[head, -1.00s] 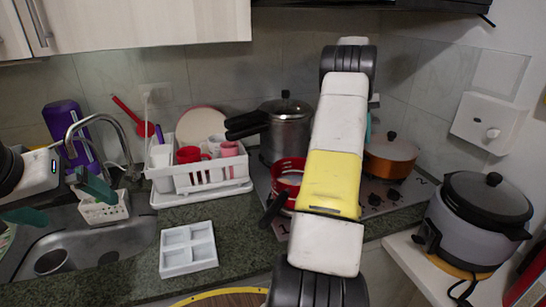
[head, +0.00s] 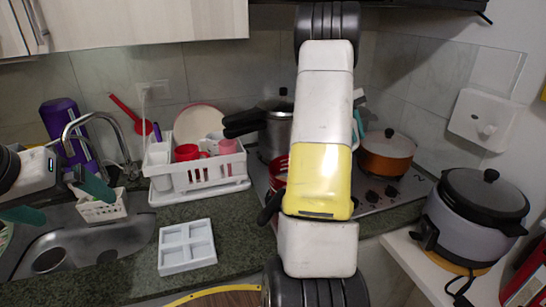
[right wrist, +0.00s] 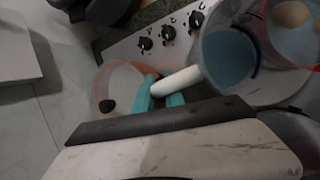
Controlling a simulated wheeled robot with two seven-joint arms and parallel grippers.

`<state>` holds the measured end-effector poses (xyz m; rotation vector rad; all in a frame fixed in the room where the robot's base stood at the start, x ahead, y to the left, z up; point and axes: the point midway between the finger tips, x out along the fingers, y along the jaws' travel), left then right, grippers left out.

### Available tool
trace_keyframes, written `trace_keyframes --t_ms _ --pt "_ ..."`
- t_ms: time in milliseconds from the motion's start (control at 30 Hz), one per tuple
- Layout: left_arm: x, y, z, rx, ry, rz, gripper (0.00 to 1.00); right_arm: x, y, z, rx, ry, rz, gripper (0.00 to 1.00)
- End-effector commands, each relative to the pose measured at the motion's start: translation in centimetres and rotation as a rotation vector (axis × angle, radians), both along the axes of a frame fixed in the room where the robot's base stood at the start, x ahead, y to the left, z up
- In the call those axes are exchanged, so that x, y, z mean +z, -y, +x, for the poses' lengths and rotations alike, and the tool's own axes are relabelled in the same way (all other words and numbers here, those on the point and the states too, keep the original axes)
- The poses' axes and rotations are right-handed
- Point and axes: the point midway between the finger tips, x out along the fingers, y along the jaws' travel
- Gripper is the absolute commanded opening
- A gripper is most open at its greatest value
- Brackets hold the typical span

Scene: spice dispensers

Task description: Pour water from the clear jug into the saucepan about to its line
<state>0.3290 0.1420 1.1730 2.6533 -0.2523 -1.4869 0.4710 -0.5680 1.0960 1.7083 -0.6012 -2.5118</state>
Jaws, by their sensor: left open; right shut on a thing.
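My right gripper (right wrist: 168,92) has its teal fingers shut on the white handle (right wrist: 178,80) of the clear jug (right wrist: 205,50). Bluish water shows inside the jug. In the head view my right arm hides the jug and most of this gripper; only a teal piece shows beside the arm. The red saucepan is mostly behind my arm, with a red sliver (head: 277,176) and its black handle (head: 270,207) showing. In the right wrist view a red rim (right wrist: 263,35) with round pale things inside lies beside the jug. My left gripper (head: 62,200) is open and empty over the sink.
A lidded orange pot (head: 386,157) stands on the stove's right side, and a pressure cooker (head: 279,130) at its back. A white dish rack (head: 205,177) and a white divided tray (head: 187,258) are on the counter. A rice cooker (head: 470,240) is at right.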

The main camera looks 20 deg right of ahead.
Motion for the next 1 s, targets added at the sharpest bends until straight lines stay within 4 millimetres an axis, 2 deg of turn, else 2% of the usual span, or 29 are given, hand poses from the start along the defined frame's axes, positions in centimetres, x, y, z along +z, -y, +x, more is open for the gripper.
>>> trace_keyframes --t_ms 567,800,1000 --pt "0.0 0.0 0.0 0.0 0.0 0.0 1.0 2.2 -3.3 -0.1 0.003 0.014 -0.289 0.0" --pt "0.0 0.0 0.0 0.0 0.0 0.0 1.0 3.8 -4.1 -0.2 0.0 0.02 -0.399 0.0" --pt "0.0 0.0 0.0 0.0 0.0 0.0 1.0 4.0 -4.1 -0.2 -0.002 0.02 -0.411 0.0"
